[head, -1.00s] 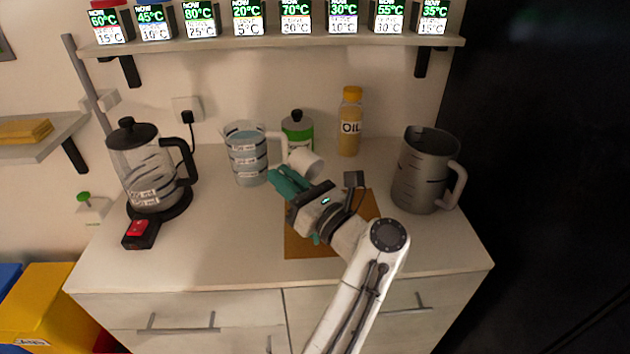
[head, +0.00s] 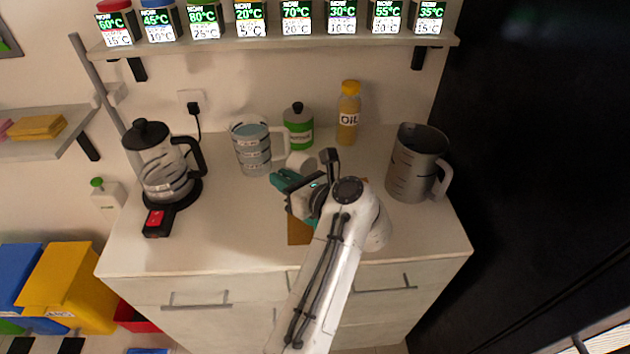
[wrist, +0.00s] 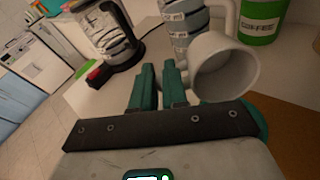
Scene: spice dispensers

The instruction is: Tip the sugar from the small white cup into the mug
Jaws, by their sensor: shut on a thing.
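The small white cup (head: 299,162) is tilted onto its side, just right of the clear measuring mug (head: 252,150). In the wrist view the cup (wrist: 208,82) turns its mouth toward the camera and right; its visible inside looks bare and pale. My gripper (head: 283,180) has teal fingers; they also show in the wrist view (wrist: 160,72), close together at the cup's left side and shut on it. The exact grip point is hidden. The clear mug (wrist: 183,25) stands upright behind the cup, with bluish contents and a white handle. I cannot tell whether sugar is in it.
A grey jug (head: 415,170) stands at the right. A green coffee tin (head: 299,130) and an oil bottle (head: 348,115) stand at the back. A kettle (head: 160,170) stands at the left. A brown board (head: 299,232) lies under my arm. The front left counter is clear.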

